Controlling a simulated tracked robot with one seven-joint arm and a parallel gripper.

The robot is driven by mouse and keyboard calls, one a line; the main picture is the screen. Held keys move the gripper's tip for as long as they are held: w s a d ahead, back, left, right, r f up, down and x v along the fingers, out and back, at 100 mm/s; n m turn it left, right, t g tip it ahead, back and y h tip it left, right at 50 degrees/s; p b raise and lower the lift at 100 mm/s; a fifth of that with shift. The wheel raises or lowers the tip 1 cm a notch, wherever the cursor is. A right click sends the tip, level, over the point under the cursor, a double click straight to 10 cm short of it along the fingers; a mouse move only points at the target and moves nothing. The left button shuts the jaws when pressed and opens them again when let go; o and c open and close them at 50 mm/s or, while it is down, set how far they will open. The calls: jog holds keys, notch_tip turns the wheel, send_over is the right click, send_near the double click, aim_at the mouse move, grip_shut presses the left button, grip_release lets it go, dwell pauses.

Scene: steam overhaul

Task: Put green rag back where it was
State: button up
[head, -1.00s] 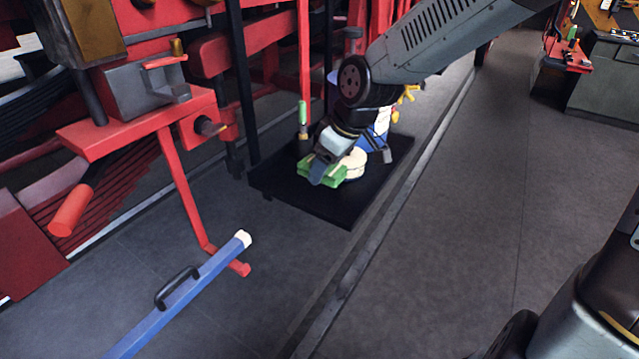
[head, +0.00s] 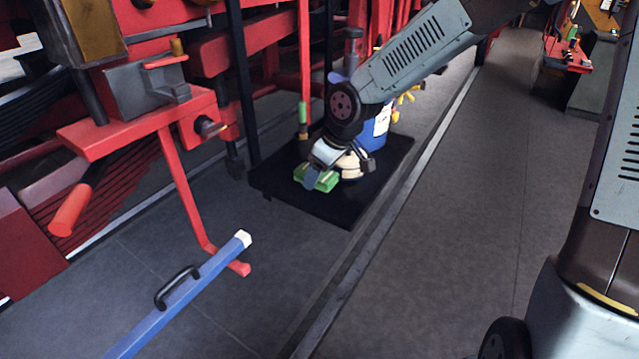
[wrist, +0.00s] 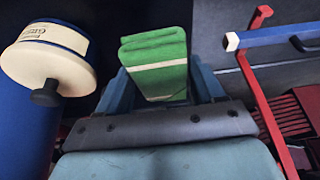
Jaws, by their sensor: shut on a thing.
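The green rag (head: 318,179) is a folded block with a pale stripe. My gripper (head: 314,178) is shut on it, low over the black platform (head: 330,208). In the wrist view the rag (wrist: 155,58) sits between my two fingers (wrist: 160,88). I cannot tell whether the rag touches the platform.
A blue container (head: 376,128) with a cream, black-knobbed part (wrist: 45,70) stands close beside my gripper. A green-topped bottle (head: 303,118) stands at the platform's back. A blue bar (head: 180,298) and red frame (head: 180,190) are at left. The floor at right is clear.

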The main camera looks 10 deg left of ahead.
jog(key=shift+w+a+f, duration=0.25)
jog(key=shift+w+f, duration=0.15)
jog(key=shift+f, duration=1.8)
jog(key=o, duration=0.9)
jog(key=shift+o, duration=0.2)
jog(key=shift+v, duration=6)
jog(key=shift+d, duration=0.1)
jog(key=shift+d, duration=0.1)
